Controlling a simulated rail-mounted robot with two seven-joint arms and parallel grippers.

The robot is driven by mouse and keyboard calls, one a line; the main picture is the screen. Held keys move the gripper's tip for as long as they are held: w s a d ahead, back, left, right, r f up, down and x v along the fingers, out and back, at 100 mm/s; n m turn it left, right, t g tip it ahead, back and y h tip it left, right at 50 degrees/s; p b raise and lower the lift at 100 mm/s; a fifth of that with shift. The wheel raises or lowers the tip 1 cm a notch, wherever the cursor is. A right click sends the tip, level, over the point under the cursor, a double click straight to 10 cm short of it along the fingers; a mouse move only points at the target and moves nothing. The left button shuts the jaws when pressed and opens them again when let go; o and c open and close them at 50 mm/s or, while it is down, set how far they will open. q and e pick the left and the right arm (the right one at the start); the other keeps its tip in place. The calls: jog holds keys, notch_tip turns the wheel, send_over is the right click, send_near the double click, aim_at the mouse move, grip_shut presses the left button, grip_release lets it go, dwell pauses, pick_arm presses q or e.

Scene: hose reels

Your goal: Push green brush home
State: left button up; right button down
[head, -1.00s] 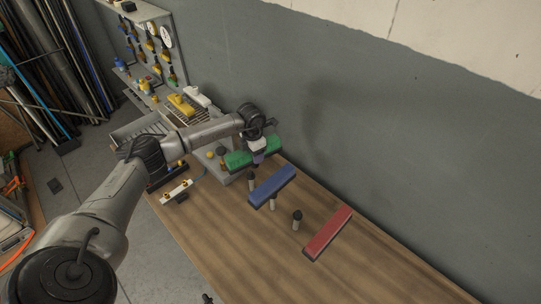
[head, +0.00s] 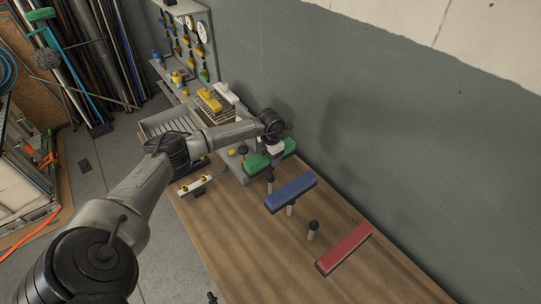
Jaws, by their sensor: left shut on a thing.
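The green brush (head: 257,165) is a long block at the back of the wooden table, by the wall. My left gripper (head: 276,156) is shut on it near its middle, from above. The hand hides the brush's middle; green shows on both sides. A short dark-capped post (head: 270,184) stands just in front of the brush. I cannot tell whether the brush touches what is under it. My right gripper is not in view.
A blue brush (head: 291,192) and a red brush (head: 343,249) lie in a row to the right. More posts (head: 313,231) stand near them. A grey rack (head: 167,124) and a tool board (head: 187,38) are behind. The wooden tabletop (head: 265,255) in front is clear.

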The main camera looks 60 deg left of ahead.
aim_at(271, 174)
pick_arm(q)
jog(key=shift+f+b, duration=0.45)
jog(key=shift+f, duration=0.4)
dwell(1.1)
jog(key=shift+f+b, duration=0.65)
jog(key=shift+f, duration=0.1)
jog(key=shift+f+b, duration=0.45)
jog(key=shift+f, duration=0.15)
jog(key=shift+f+b, duration=0.8)
jog(key=shift+f, duration=0.3)
jog(key=o, duration=1)
jog(key=shift+r, duration=0.1)
jog(key=shift+o, duration=0.8)
